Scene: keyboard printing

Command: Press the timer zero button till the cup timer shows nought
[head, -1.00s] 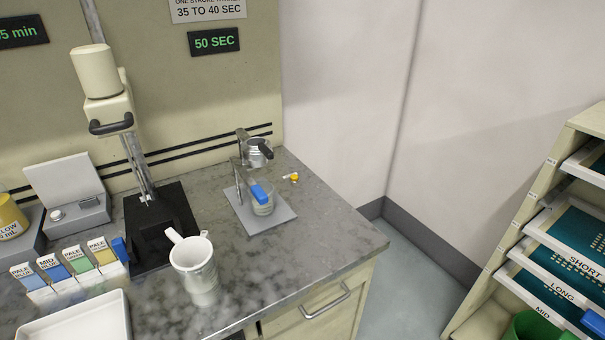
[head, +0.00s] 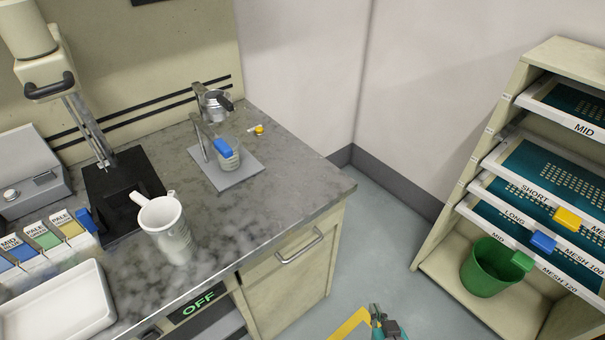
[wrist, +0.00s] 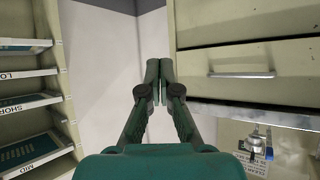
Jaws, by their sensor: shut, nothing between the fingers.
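No timer reading for the cup and no button marked zero can be made out in either current view. A metal cup (head: 216,103) is held on a stand at the back of the counter. Below it a glass beaker (head: 229,161) with a blue tab stands on a grey plate (head: 246,172). A small yellow piece with a white tag (head: 259,130) lies beside the stand; I cannot tell what it is. My gripper (head: 377,312) is low over the floor, right of the counter and apart from it. In the wrist view my gripper (wrist: 157,68) is shut and empty.
A white jug (head: 165,229) stands near the counter's front edge, left of a drawer handle (head: 299,247). A green "OFF" display (head: 198,303) is on the counter front. A screen rack (head: 482,150) with a green bucket (head: 487,268) is at right. Floor between is clear.

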